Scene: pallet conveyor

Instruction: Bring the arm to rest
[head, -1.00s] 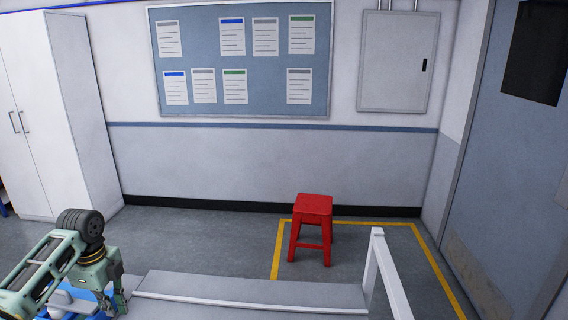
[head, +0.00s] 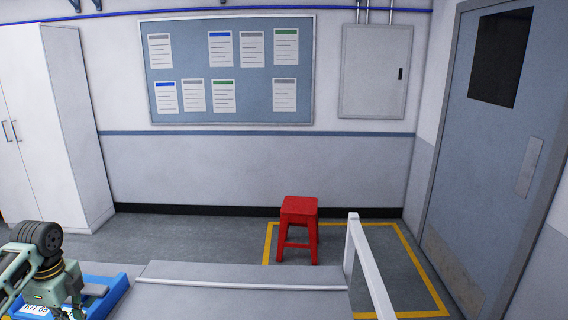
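My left arm comes in at the lower left of the head view. Its gripper (head: 74,312) points down over or beside a blue tray (head: 112,287) and is partly cut off by the bottom edge. I cannot tell whether its fingers are open or shut. A white label with dark lettering (head: 36,309) is on the tray's near side. My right arm and gripper are not in view.
A grey flat surface (head: 230,302) with a raised lip lies right of the tray, with a white rail (head: 368,265) at its right. Behind stands a red stool (head: 299,228) inside a yellow floor marking. A white cabinet (head: 60,130) is left, a grey door (head: 480,160) right.

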